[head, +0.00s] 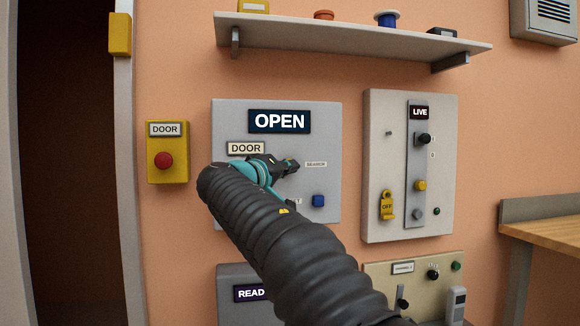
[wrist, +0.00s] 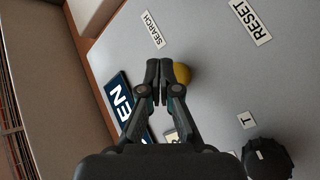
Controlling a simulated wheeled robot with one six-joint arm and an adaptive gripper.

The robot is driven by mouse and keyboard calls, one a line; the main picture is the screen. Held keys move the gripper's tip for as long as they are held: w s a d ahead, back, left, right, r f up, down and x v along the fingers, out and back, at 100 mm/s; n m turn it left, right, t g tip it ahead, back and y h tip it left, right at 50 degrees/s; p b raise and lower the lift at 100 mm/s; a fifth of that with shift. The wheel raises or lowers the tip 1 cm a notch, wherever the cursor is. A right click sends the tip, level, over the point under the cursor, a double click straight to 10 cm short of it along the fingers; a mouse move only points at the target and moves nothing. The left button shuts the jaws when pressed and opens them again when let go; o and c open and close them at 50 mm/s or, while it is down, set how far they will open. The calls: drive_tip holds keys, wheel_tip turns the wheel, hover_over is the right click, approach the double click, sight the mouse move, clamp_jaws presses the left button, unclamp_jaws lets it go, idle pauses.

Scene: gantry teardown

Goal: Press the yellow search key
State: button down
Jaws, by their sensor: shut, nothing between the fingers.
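The yellow search key (wrist: 182,73) is a round yellow button on the grey panel (wrist: 215,100), below the SEARCH label (wrist: 153,29) in the wrist view. My gripper (wrist: 160,68) is shut and empty. Its fingertips overlap the key's left edge in the wrist view; I cannot tell whether they touch it. In the head view my gripper (head: 293,166) is in front of the panel (head: 230,125), left of the SEARCH label (head: 316,164). It hides the key there.
A black knob (wrist: 268,158) is at lower right in the wrist view. A shelf (head: 350,38) juts out above. A LIVE panel (head: 383,130) is to the right.

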drive_tip(key=shift+w+a, duration=0.1)
drive_tip(key=shift+w, duration=0.35)
idle(0.6)
drive_tip(key=shift+s, duration=0.1)
drive_tip(key=shift+s+d+b, duration=0.25)
drive_tip(key=shift+s+b, duration=0.4)
drive_tip(key=shift+s, duration=0.15)
drive_tip(key=s+d+b, duration=0.1)
drive_tip(key=s+b, duration=0.3)
drive_tip(key=s, duration=0.1)
drive_tip(key=shift+s+d, duration=0.35)
drive_tip(key=shift+s, duration=0.05)
